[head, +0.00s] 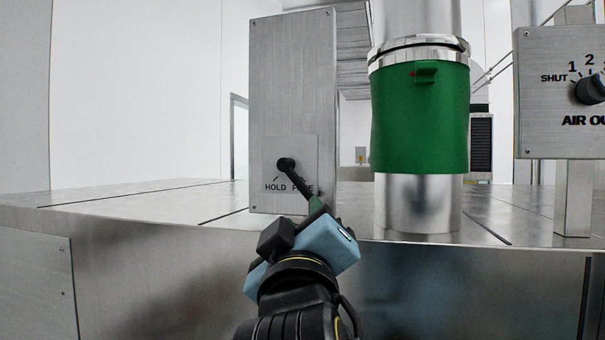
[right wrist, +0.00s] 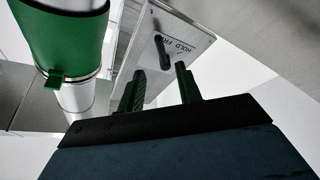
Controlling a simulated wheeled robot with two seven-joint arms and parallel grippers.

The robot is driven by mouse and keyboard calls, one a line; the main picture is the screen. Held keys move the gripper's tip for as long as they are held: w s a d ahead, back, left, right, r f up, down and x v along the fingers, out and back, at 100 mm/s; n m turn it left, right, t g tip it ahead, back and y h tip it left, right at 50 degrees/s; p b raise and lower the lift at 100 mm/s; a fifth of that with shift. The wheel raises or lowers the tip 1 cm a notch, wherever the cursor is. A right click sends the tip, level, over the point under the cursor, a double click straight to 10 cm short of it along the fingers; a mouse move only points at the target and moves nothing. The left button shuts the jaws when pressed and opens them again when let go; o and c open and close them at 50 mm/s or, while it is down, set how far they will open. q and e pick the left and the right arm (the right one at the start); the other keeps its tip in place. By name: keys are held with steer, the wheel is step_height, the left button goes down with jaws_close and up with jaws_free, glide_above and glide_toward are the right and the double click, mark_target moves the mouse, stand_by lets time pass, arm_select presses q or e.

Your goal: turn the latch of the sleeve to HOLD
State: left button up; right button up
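The latch is a black lever (head: 296,179) on a grey metal box (head: 280,80), with its pivot at the upper left and its arm slanting down right, across the FREE marking. HOLD is printed left of it. The latch also shows in the right wrist view (right wrist: 162,53). The green sleeve (head: 420,125) sits around a shiny vertical pipe. My right gripper (right wrist: 160,70) is open, its green fingers apart; the lever's end appears between or just beyond the fingertips, and I cannot tell whether they touch. In the head view the gripper body partly hides its fingers. My left gripper is not in view.
A control panel (head: 555,130) with a dial, marked SHUT and AIR, stands on a post at the right. The metal counter (head: 130,205) is clear left of the box. The pipe and sleeve stand close to the right of the box.

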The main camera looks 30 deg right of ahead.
mark_target(303, 191)
steer(key=p+x, duration=0.4)
steer(key=x, duration=0.5)
steer(key=shift+p, duration=0.4)
steer(key=shift+w+d+r, duration=0.1)
steer(key=shift+w+d, duration=0.1)
steer(key=shift+w, duration=0.2)
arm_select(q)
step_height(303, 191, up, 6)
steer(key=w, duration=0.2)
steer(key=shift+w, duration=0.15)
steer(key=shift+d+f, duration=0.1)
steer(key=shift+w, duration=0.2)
arm_select(e)
jaws_close()
